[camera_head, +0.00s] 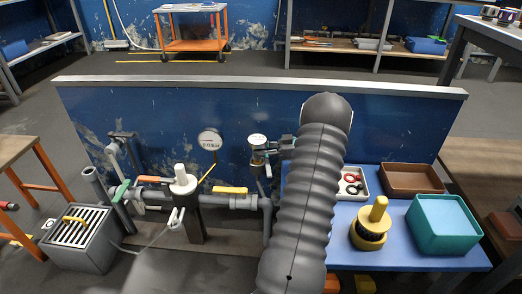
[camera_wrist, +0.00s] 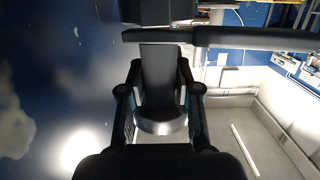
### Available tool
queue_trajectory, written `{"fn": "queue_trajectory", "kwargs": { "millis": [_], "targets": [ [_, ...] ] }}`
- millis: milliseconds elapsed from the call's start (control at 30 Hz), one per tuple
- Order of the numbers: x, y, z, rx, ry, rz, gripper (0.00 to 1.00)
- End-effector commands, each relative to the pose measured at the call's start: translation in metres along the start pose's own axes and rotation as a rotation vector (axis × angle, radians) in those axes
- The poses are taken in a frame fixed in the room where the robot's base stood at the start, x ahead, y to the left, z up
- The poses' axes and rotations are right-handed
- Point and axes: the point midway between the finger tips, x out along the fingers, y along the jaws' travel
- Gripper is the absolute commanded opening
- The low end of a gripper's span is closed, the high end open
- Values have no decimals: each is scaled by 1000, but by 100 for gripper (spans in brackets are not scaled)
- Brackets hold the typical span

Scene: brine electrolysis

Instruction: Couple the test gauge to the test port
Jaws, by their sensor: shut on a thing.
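My gripper (camera_head: 283,146) is in front of the blue panel, left of my grey ribbed arm. It is shut on the test gauge (camera_head: 258,142), which shows a pale round face and a darker body below. In the wrist view my gripper (camera_wrist: 160,118) has its two dark fingers on either side of the gauge (camera_wrist: 162,126), seen as a silver-grey rounded body. The gauge is above a vertical grey pipe stub (camera_head: 264,186) on the pipe run, probably the test port. I cannot tell whether gauge and stub touch, as the joint is small and dark.
Another round gauge (camera_head: 209,140) stands on the pipework to the left. A yellow-handled valve (camera_head: 230,190) and an orange-handled valve (camera_head: 155,180) are on the pipe run. A blue table (camera_head: 400,252) at right holds a teal bin (camera_head: 442,226), a brown tray (camera_head: 412,180) and a yellow-handled object (camera_head: 372,222).

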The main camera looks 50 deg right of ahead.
Motion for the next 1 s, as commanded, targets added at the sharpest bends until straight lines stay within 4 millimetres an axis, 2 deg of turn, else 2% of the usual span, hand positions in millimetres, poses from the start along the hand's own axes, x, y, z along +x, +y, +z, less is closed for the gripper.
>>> {"fn": "queue_trajectory", "kwargs": {
  "millis": [167,200,267,300,667,767,1000],
  "targets": [
    [0,-1,2,4,0,0,0],
    [0,-1,2,4,0,0,43],
    [0,-1,2,4,0,0,58],
    [0,-1,2,4,0,-1,62],
    [-3,-1,2,5,0,0,62],
    [-11,0,2,4,0,1,62],
    [-46,0,1,1,0,3,62]
  ]
}}
